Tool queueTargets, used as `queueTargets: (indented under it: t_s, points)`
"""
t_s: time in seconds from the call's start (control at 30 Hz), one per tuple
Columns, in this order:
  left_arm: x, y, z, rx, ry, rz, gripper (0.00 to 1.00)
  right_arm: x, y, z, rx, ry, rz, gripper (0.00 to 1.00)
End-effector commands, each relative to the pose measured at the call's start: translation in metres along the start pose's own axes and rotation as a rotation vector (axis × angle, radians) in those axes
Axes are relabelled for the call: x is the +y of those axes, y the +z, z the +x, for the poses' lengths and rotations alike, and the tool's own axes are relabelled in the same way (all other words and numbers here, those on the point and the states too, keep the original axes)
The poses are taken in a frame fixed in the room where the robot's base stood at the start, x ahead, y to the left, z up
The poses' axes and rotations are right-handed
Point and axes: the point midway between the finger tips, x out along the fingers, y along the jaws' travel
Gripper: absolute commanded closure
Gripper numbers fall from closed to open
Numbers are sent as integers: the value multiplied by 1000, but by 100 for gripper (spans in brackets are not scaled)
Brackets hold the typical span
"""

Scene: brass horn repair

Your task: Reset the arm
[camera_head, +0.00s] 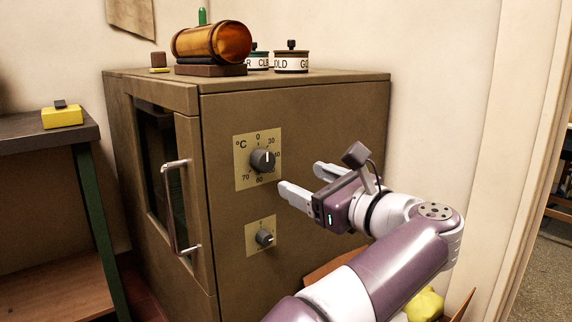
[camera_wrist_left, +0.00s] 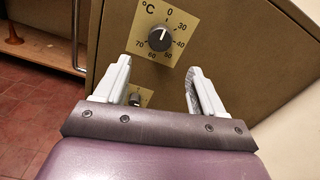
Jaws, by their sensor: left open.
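My left gripper (camera_head: 300,178) is open and empty in front of the brown cabinet's (camera_head: 330,110) knob side. Its two pale fingers are spread apart, to the right of the upper dial knob (camera_head: 262,160) in the head view. In the left wrist view the open fingers (camera_wrist_left: 160,68) point at the cabinet, with the dark temperature knob (camera_wrist_left: 160,39) just beyond and between them, apart from both. The knob's white mark points roughly up, toward the 0 end of the scale. My right gripper is in neither view.
A smaller knob (camera_head: 265,238) sits below the dial. The cabinet door has a metal handle (camera_head: 178,210). On top stand an amber cylinder (camera_head: 212,43) and labelled jars (camera_head: 291,62). A dark bench (camera_head: 35,132) stands at left; a yellow object (camera_head: 425,304) lies low behind my arm.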

Motion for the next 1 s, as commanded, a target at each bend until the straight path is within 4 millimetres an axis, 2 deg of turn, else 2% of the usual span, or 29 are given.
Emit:
queueTargets:
  t_s: [0.13,0.47,0.53,0.57,0.67,0.73,0.77,0.8,0.87,0.9,0.97,1.0]
  points:
    - [0,1,-16,0,-1,1,31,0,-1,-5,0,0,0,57]
    - [0,0,-17,0,0,13,31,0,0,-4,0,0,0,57]
    - [-7,-1,-17,2,-35,87,31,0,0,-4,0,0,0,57]
    - [-17,1,-18,-11,-83,143,31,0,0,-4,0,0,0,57]
    - [-72,-10,-32,-180,-340,520,31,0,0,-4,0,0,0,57]
    - [-113,-33,-54,-385,-557,900,31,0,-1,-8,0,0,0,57]
    - [-125,-45,-60,-485,-642,1081,31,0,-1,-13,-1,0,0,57]
    - [-133,-67,-65,-620,-756,1335,31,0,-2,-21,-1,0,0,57]
    - [-124,-112,-64,-813,-931,1715,31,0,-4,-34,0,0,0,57]
    - [-104,-144,-61,-921,-1053,1941,31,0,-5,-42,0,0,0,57]
    - [-62,-185,-52,-1045,-1236,2209,31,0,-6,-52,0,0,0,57]
    - [-27,-206,-47,-1107,-1366,2351,31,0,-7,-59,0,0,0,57]
